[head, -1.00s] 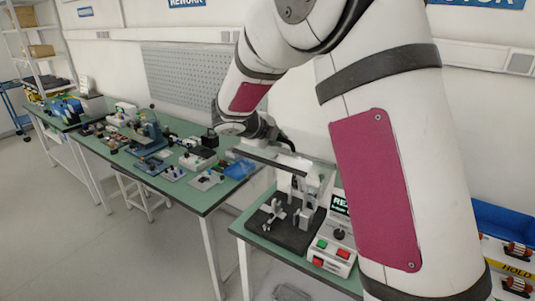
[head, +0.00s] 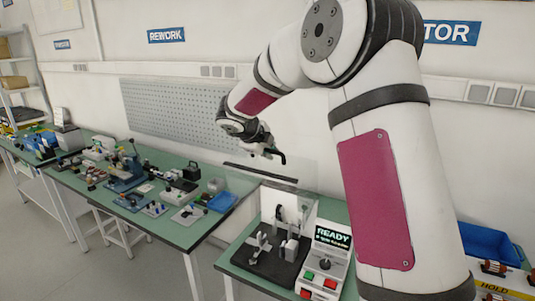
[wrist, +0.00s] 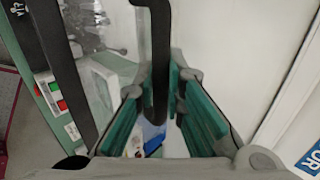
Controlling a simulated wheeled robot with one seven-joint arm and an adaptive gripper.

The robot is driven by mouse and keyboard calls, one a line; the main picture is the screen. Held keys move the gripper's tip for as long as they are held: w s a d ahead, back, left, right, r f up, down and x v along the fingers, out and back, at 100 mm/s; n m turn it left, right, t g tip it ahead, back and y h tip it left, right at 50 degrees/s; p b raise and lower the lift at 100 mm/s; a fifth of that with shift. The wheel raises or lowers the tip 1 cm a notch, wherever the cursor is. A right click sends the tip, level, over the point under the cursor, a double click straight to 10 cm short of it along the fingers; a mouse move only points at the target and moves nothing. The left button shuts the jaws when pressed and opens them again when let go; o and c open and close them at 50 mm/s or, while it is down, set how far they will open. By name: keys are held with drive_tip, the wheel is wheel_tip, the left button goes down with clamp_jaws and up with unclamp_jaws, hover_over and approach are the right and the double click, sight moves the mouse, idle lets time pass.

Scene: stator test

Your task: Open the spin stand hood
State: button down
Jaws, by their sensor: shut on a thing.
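The spin stand (head: 270,262) is on the green bench, with a dark base and upright grey parts. Its clear hood (head: 290,184) is tilted up above and behind these parts, with a dark edge bar (head: 260,173). My gripper (head: 266,150) is above the hood. In the wrist view, the green-padded fingers of my gripper (wrist: 158,88) are shut around the black hood handle (wrist: 160,50), which has a bent end. The dark edge bar also shows at the left of the wrist view (wrist: 64,75). The hood's clear panel is hard to make out.
A control box (head: 325,262) with a READY display and red and green buttons stands right of the stand. A longer bench (head: 165,232) with tools and parts lies to the left. The wall with a pegboard (head: 180,108) is behind. A blue bin (head: 490,243) is at the right.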

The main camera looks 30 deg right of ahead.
drive_tip(key=c, duration=1.9)
unclamp_jaws()
drive_tip(key=v, duration=1.2)
